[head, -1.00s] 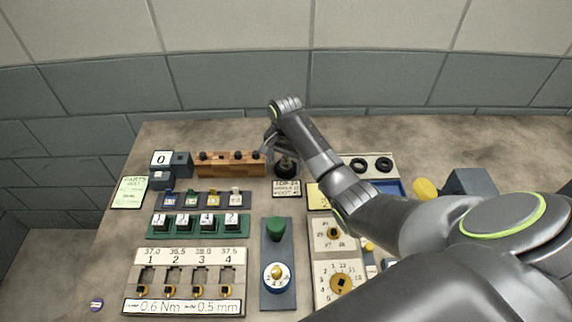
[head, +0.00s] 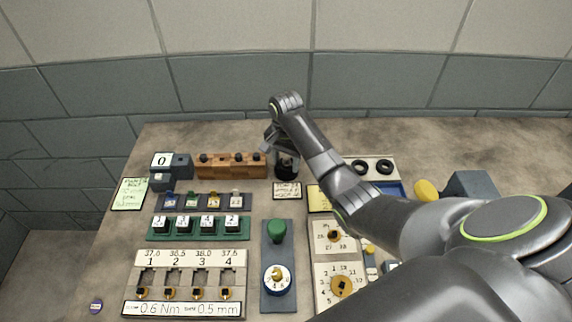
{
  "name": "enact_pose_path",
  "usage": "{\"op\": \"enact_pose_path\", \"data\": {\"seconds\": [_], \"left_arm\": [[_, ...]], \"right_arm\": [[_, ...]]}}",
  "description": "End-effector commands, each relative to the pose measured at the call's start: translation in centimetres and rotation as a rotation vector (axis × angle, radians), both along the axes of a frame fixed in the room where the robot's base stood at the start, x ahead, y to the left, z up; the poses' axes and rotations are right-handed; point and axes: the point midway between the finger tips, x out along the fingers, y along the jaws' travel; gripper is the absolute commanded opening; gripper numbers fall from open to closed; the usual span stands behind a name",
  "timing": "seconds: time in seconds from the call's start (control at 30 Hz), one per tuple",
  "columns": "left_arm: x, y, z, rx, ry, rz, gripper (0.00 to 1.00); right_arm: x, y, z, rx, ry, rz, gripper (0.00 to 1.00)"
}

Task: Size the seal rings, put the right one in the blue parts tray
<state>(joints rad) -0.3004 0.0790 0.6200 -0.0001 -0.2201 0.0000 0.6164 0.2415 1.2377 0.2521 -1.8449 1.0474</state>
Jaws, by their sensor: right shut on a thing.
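Two black seal rings (head: 360,167) (head: 384,167) lie on a pale board right of my right forearm; that forearm may hide more of the board. Part of the blue parts tray (head: 396,188) shows just in front of them, mostly behind my arm. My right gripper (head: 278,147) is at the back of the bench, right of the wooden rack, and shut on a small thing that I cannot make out. It is right above a dark round stand (head: 287,170), and I cannot tell whether they touch. My left gripper is not in view.
The wooden rack (head: 230,166) holds several black knobs. A dark box marked 0 (head: 161,160) stands at its left. Several labelled panels, a green knob (head: 277,230) and dials fill the front. A yellow cylinder (head: 426,190) stands right. The back strip of bench is clear.

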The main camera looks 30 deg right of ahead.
Motion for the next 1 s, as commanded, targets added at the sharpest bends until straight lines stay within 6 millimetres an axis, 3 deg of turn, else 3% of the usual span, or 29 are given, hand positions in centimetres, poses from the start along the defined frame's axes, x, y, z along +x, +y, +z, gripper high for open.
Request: {"op": "enact_pose_path", "data": {"seconds": [0.17,0.3,1.0], "left_arm": [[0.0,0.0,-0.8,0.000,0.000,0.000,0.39],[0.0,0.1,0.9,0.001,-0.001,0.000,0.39],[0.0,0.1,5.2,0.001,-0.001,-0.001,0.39]], "right_arm": [[0.1,0.0,4.0,-0.002,-0.008,0.001,0.23],[0.0,0.0,7.2,0.000,0.000,0.001,0.23],[0.0,0.0,10.7,0.001,-0.001,0.000,0.23]]}}
